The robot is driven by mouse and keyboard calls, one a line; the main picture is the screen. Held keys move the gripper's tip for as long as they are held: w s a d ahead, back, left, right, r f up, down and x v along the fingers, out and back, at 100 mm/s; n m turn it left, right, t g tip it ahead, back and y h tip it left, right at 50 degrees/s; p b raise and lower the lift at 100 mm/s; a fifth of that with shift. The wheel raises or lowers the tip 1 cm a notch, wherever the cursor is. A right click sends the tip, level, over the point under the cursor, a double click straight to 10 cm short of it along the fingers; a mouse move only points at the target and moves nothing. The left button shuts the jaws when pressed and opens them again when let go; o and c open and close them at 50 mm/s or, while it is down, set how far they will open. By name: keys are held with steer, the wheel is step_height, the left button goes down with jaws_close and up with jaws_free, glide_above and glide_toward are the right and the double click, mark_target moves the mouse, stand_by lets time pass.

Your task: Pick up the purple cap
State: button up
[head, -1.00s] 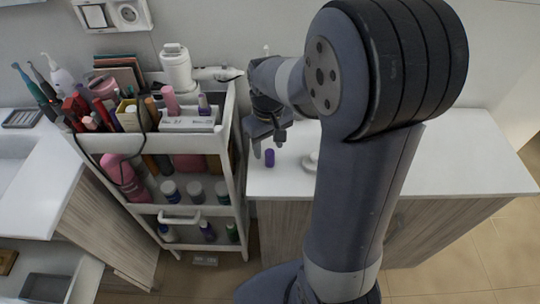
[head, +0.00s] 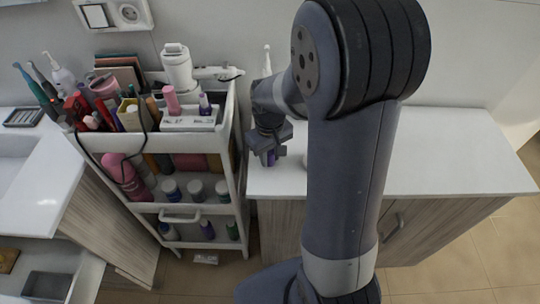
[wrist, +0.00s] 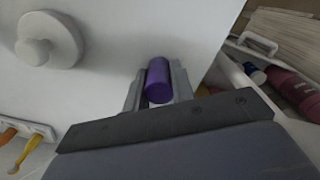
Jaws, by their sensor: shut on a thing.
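The purple cap (wrist: 159,82) is a small purple cylinder in the middle of the wrist view, between the two grey fingers of my gripper (wrist: 160,88). The fingers are shut on it, one on each side. In the head view my gripper (head: 269,156) is low over the white counter (head: 440,150), and a bit of the purple cap (head: 271,159) shows between the fingers. I cannot tell whether the cap still touches the counter.
The white cart (head: 240,150), filled with bottles and cosmetics, stands close to the left of my gripper. In the wrist view a round white object (wrist: 48,40) is on the counter at upper left. The counter's right side is clear.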

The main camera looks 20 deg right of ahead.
steer(key=shift+c, duration=1.4)
steer(key=shift+r, duration=0.15)
